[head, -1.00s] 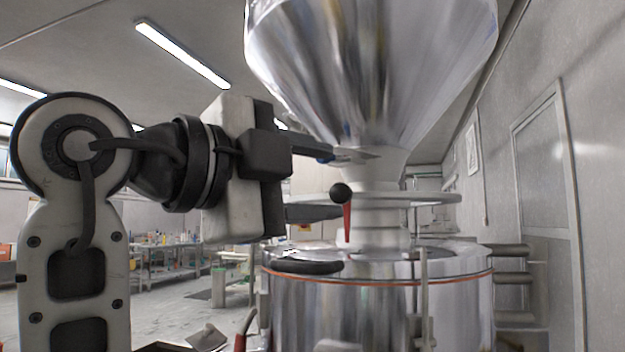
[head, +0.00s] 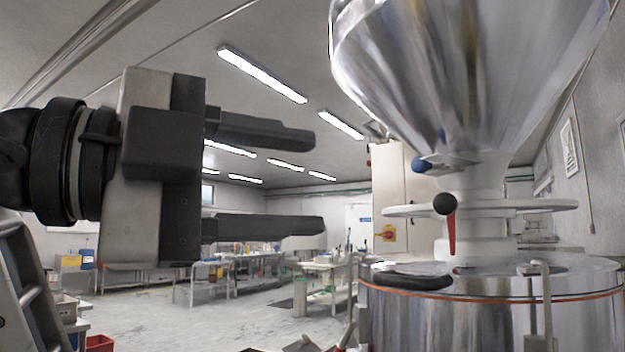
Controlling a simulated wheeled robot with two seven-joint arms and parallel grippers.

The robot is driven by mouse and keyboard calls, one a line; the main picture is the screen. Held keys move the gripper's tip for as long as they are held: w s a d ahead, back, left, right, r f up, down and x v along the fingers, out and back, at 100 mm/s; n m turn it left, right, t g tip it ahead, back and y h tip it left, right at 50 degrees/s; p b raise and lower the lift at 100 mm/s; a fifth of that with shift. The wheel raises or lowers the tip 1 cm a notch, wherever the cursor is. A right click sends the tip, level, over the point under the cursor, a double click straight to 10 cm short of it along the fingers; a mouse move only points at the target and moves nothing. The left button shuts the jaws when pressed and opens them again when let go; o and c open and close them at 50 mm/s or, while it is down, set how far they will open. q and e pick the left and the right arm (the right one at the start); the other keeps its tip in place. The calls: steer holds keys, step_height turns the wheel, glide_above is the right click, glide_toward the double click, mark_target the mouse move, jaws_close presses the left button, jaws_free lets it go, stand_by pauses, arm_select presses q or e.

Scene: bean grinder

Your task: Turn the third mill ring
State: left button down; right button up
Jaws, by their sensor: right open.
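The mill has a polished steel hopper (head: 465,75) above a narrow pale neck. A flat metal mill ring (head: 525,207) surrounds the neck. A black ball knob (head: 444,204) with a red pointer (head: 452,236) sits at the ring's front. A blue knob (head: 424,165) shows just above the ring. Only this one mill is in view, and I cannot tell its number. My right gripper (head: 317,183) is left of the ring, its two dark fingers spread one above the other. They are empty and apart from the knobs. My left gripper is out of view.
The steel drum (head: 480,322) below the neck has an orange band, a black handle (head: 411,280) and an upright metal rod at its front. Workbenches (head: 235,266) stand far back at left. The space between my fingers and the mill looks clear.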

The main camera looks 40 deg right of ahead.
steer(key=shift+v, duration=0.75)
